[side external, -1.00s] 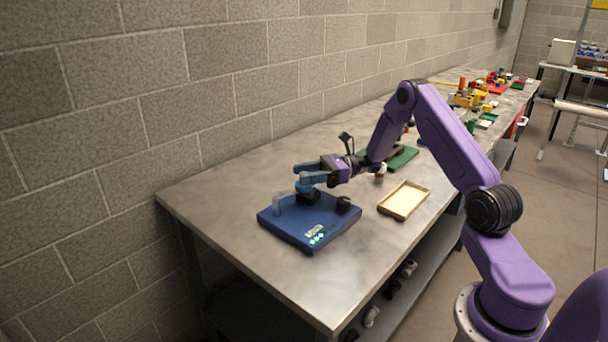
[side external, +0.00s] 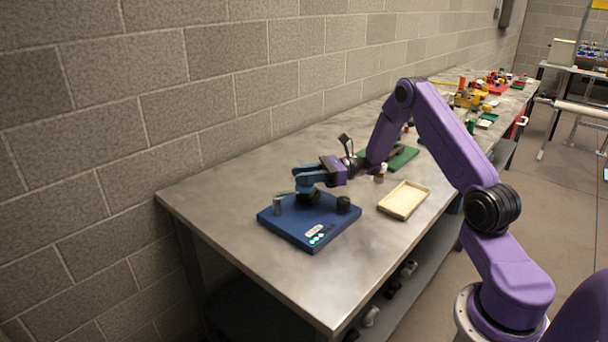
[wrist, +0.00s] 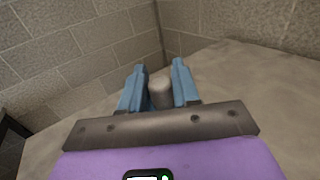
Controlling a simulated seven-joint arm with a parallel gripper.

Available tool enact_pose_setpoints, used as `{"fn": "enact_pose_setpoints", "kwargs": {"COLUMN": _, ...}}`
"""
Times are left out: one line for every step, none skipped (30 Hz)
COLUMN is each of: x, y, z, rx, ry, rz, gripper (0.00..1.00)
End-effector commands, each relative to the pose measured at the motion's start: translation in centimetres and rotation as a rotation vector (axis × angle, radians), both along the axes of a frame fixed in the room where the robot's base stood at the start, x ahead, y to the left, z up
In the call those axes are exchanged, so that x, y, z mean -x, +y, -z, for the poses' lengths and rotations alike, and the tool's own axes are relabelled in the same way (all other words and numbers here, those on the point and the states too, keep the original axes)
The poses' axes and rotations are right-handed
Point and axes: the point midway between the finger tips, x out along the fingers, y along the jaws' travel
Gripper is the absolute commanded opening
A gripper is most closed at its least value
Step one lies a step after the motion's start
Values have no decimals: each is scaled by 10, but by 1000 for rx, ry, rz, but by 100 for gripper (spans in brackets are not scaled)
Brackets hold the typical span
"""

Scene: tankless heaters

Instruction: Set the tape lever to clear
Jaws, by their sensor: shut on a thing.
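A blue board (side external: 290,232) lies flat on the metal bench and carries the small fixture parts. A grey upright post (side external: 277,206) stands at its left, and a black round part (side external: 343,204) sits at its right. A black base (side external: 309,196) is below my gripper (side external: 304,178), whose blue fingers reach left over the board. In the wrist view, my gripper (wrist: 160,90) is shut on a grey cylindrical knob (wrist: 160,93) between the fingers. This looks like the tape lever's handle, but its lower part and any position marking are hidden.
A white label (side external: 314,230) and green lights (side external: 316,239) are at the board's front. A shallow cream tray (side external: 404,201) lies to the right. The bench's front left is clear.

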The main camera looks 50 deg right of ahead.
Motion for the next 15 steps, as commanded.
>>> {"fn": "enact_pose_setpoints", "kwargs": {"x": 2, "y": 1, "z": 0, "rx": -3, "ry": 3, "rz": 19, "gripper": 0}}
{"fn": "enact_pose_setpoints", "kwargs": {"x": 3, "y": 2, "z": 0, "rx": -2, "ry": 3, "rz": 31, "gripper": 0}}
{"fn": "enact_pose_setpoints", "kwargs": {"x": 4, "y": 2, "z": 0, "rx": -2, "ry": 3, "rz": 51, "gripper": 0}}
{"fn": "enact_pose_setpoints", "kwargs": {"x": 6, "y": 3, "z": 0, "rx": -2, "ry": 3, "rz": 67, "gripper": 0}}
{"fn": "enact_pose_setpoints", "kwargs": {"x": 7, "y": 4, "z": 0, "rx": -2, "ry": 6, "rz": 84, "gripper": 0}}
{"fn": "enact_pose_setpoints", "kwargs": {"x": 9, "y": 5, "z": 0, "rx": -2, "ry": 5, "rz": 108, "gripper": 0}}
{"fn": "enact_pose_setpoints", "kwargs": {"x": 10, "y": 6, "z": 0, "rx": -2, "ry": 5, "rz": 128, "gripper": 0}}
{"fn": "enact_pose_setpoints", "kwargs": {"x": 11, "y": 7, "z": 0, "rx": -2, "ry": 5, "rz": 148, "gripper": 0}}
{"fn": "enact_pose_setpoints", "kwargs": {"x": 13, "y": 9, "z": 0, "rx": -2, "ry": 6, "rz": 176, "gripper": 0}}
{"fn": "enact_pose_setpoints", "kwargs": {"x": 14, "y": 10, "z": 0, "rx": -2, "ry": 6, "rz": 197, "gripper": 0}}
{"fn": "enact_pose_setpoints", "kwargs": {"x": 16, "y": 12, "z": 0, "rx": -2, "ry": 6, "rz": 219, "gripper": 0}}
{"fn": "enact_pose_setpoints", "kwargs": {"x": 17, "y": 13, "z": 0, "rx": -2, "ry": 6, "rz": 250, "gripper": 0}}
{"fn": "enact_pose_setpoints", "kwargs": {"x": 19, "y": 15, "z": 0, "rx": -2, "ry": 6, "rz": 273, "gripper": 0}}
{"fn": "enact_pose_setpoints", "kwargs": {"x": 20, "y": 16, "z": 0, "rx": -2, "ry": 7, "rz": 297, "gripper": 0}}
{"fn": "enact_pose_setpoints", "kwargs": {"x": 22, "y": 18, "z": 0, "rx": -1, "ry": 7, "rz": 329, "gripper": 0}}
